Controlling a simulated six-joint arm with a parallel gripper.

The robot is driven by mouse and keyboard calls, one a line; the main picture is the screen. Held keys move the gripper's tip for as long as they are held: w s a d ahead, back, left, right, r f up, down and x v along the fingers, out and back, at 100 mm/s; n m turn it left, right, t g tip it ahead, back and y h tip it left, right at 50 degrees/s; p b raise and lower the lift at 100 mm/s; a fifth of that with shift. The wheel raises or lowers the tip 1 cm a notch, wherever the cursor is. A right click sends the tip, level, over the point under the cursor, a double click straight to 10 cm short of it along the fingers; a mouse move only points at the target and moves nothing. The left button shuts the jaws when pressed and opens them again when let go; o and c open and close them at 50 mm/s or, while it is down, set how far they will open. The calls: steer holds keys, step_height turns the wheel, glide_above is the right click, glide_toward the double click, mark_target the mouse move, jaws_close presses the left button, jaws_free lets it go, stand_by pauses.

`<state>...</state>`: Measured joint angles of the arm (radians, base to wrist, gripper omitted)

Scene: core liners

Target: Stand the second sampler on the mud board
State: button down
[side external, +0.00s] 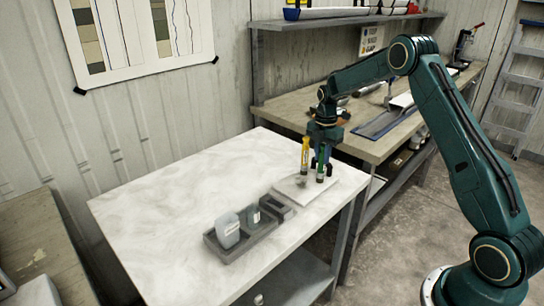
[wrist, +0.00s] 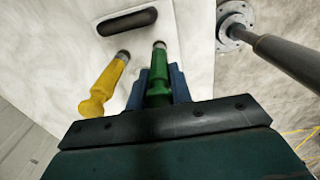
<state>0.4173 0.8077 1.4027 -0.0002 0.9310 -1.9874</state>
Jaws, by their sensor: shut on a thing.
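My gripper (wrist: 160,84), with blue fingers, is shut on the green sampler (wrist: 158,78), which points down with its dark tip toward the pale mud board (wrist: 180,25). In the side external view the green sampler (side external: 320,173) is low over the board (side external: 292,193); I cannot tell whether its tip touches. The yellow sampler (side external: 304,152) is upright over the board just left of my gripper, apart from it. It also shows in the wrist view (wrist: 103,86), left of the green one. Its foot is hard to make out in the side external view.
A grey tray (side external: 238,254) with a pale bottle (side external: 228,230) and a darker container (side external: 253,217) sits on the white table (side external: 165,200), front left of the board. The table's left part is clear. A workbench (side external: 285,112) with tools stands behind.

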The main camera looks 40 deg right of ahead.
steer(key=c, duration=1.3)
jaws_free()
steer(key=shift+f, duration=0.1)
steer(key=shift+o, duration=0.2)
step_height(320, 180, up, 12)
steer(key=shift+r, duration=0.15)
